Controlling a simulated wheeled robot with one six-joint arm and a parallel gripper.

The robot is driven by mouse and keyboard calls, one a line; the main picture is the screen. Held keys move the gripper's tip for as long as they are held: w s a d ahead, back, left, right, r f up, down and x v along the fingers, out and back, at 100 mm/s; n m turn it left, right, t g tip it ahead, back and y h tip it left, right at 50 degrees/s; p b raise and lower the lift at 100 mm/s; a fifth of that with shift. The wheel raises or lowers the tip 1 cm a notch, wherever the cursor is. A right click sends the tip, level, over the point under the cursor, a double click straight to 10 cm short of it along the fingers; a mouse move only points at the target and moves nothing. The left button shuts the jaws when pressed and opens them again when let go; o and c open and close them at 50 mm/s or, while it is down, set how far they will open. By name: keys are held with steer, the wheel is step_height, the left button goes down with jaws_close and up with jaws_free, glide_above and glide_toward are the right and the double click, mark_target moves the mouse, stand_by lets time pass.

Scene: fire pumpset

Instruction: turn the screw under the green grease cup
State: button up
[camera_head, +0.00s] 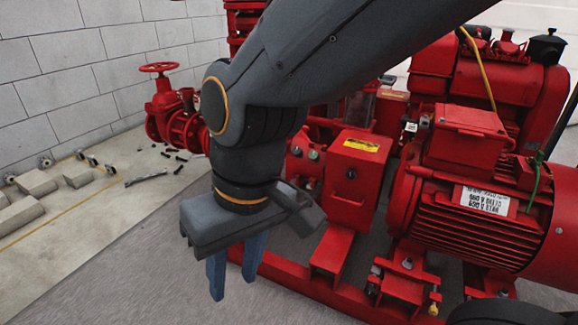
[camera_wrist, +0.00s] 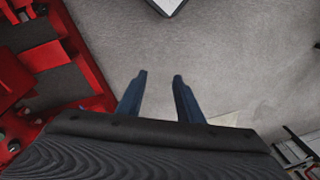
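My gripper (camera_head: 233,283) points down over the grey floor, left of the red pumpset. Its two blue fingers are apart with nothing between them. The wrist view also shows the gripper (camera_wrist: 160,75) open over bare floor. I cannot clearly make out a green grease cup or a screw under it. A thin green part (camera_head: 537,176) stands at the red motor on the right, far from my gripper; I cannot tell what it is. A small greenish round part (camera_head: 313,155) sits left of the red box behind my arm.
The red motor (camera_head: 470,225) and red box (camera_head: 352,172) stand on a red base frame (camera_head: 335,248). A red valve (camera_head: 166,112) stands by the block wall. Grey blocks (camera_head: 22,214) and a wrench-like tool (camera_head: 146,178) lie on the left floor. Floor under my gripper is clear.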

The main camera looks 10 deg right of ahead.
mark_target(308, 187)
steer(key=w+a+f+m+t+b, duration=0.1)
steer(key=w+a+f+m+t, duration=0.2)
steer(key=w, duration=0.7)
steer(key=w+a+f+m+t+b, duration=0.15)
steer(key=w+f, duration=0.25)
steer(key=w, duration=0.6)
steer(key=w+a+f+m+t, duration=0.2)
steer(key=w+f+m+t, duration=0.15)
steer(key=w, duration=0.75)
steer(key=w+d+f+m+t+h+b, duration=0.1)
steer(key=w+d+f+m+t+h, duration=0.35)
steer(key=w+d+f, duration=0.5)
steer(key=w+d+f+m+t+h+b, duration=0.1)
steer(key=d+f+m+h, duration=0.1)
steer(key=d+h, duration=0.35)
steer(key=d+f+m+t+h+b, duration=0.1)
steer(key=d+f+m+h, duration=0.15)
steer(key=d, duration=0.65)
steer(key=b+x, duration=0.1)
steer(key=x, duration=0.1)
steer(key=b+x, duration=0.1)
steer(key=x, duration=0.2)
steer(key=r+b+x, duration=0.1)
steer(key=x, duration=0.1)
steer(key=shift+w, duration=0.35)
jaws_close()
